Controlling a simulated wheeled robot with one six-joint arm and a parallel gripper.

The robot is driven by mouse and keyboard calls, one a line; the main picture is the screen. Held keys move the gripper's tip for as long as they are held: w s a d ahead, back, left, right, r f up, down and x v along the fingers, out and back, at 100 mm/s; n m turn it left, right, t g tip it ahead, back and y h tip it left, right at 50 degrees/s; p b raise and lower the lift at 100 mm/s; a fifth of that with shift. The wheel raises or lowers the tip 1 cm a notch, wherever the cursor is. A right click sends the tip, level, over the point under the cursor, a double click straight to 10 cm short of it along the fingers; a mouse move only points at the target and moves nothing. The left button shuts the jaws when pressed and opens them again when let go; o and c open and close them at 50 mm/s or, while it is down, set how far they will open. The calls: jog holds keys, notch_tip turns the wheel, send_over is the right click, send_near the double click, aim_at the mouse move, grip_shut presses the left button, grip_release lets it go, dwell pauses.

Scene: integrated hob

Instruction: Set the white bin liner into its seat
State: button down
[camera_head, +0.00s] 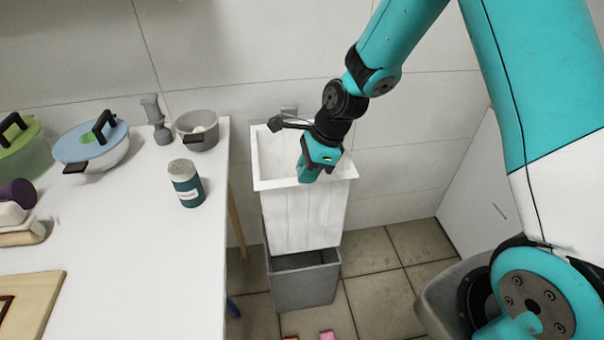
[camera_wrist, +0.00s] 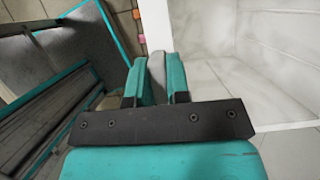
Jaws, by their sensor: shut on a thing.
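The white bin liner (camera_head: 300,217) is an open-topped tapered box with a flared rim. My gripper (camera_head: 309,174) is shut on its near rim, and the liner hangs upright over the grey bin (camera_head: 303,285) on the floor. The liner's lower end hides part of the bin's opening; I cannot tell how far it reaches inside. In the wrist view my gripper's fingers (camera_wrist: 157,75) pinch the rim, and the liner's white interior (camera_wrist: 285,70) fills the right side.
A white table (camera_head: 140,240) stands left of the bin, holding a teal-labelled jar (camera_head: 186,183), a grey pot (camera_head: 197,131) and a blue-lidded pot (camera_head: 92,148). The tiled wall is close behind. Tiled floor right of the bin is free.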

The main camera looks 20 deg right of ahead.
jog(key=shift+w+f, duration=0.25)
jog(key=shift+f, duration=0.05)
jog(key=shift+r+p, duration=0.2)
jog(key=shift+p, duration=0.25)
jog(key=b, duration=0.3)
send_over(306, 207)
jog(key=shift+s+a+f, duration=0.1)
jog(key=shift+s+f, duration=0.1)
jog(key=shift+f, duration=1.35)
jog(key=shift+s+a+f, duration=0.1)
jog(key=shift+s+f, duration=0.05)
jog(key=shift+f, duration=3.5)
jog(key=shift+f, duration=0.95)
